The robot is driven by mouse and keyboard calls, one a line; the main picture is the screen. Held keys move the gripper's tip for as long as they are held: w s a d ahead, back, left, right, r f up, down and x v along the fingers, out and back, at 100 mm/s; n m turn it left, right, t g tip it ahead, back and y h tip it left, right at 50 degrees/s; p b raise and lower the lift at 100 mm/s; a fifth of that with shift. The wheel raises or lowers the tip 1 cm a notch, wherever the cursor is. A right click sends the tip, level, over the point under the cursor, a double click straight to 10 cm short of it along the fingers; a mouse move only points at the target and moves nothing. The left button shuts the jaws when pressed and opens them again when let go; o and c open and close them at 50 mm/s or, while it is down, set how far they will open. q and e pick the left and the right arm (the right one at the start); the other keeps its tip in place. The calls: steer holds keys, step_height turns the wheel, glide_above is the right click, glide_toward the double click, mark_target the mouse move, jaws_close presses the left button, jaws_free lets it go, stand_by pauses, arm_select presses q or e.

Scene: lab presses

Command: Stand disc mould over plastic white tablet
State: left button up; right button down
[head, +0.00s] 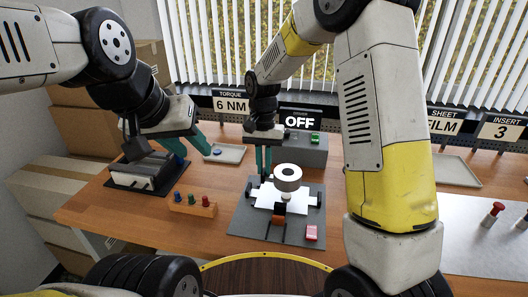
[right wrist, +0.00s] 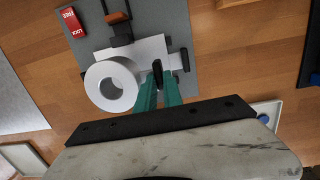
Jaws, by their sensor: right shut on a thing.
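The disc mould, a thick white ring (head: 288,178), is over the white plate (head: 266,203) of the grey-based fixture. It looks raised a little above the plate. A small pale piece (head: 284,197) shows just under it; I cannot tell for sure that this is the tablet. My right gripper (head: 264,170) is at the ring's left side, shut on a dark tab beside it. In the right wrist view, the ring (right wrist: 91,88) is left of my green fingers (right wrist: 158,88), with its hole open. My left gripper (head: 195,152) is open and empty, above the table at the left.
A grey box (head: 308,150) showing OFF stands behind.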

mark_target(264, 180)
steer(key=shift+f, duration=1.9)
steer(key=shift+f, duration=0.9)
steer(key=c, duration=1.4)
jaws_free()
steer(key=shift+w+r, duration=0.2)
steer(key=shift+r, duration=1.75)
steer(key=shift+w+r, duration=0.2)
steer(key=shift+r, duration=1.7)
steer(key=shift+t+y, duration=0.6)
steer(key=shift+t, duration=0.1)
steer(key=s+d+r, duration=0.1)
steer(key=r, duration=0.1)
steer(key=s+d+r, duration=0.1)
steer(key=d+r, duration=0.2)
steer(key=r, duration=0.2)
steer(key=shift+s+d, duration=0.15)
steer(key=shift+s, duration=0.25)
steer(key=s+d+r+n+t, duration=0.1)
steer(key=s+d+r+t, duration=0.2)
steer(key=s+d+r, duration=0.2)
steer(key=s+d+r+n+t+y, duration=0.1)
steer(key=s+d+r+t, duration=0.2)
steer(key=s, duration=0.9)
step_height(264, 180, up, 2)
steer(key=shift+s+d+r+n, duration=0.15)
steer(key=shift+d+n, duration=0.25)
steer(key=shift+d, duration=0.75)
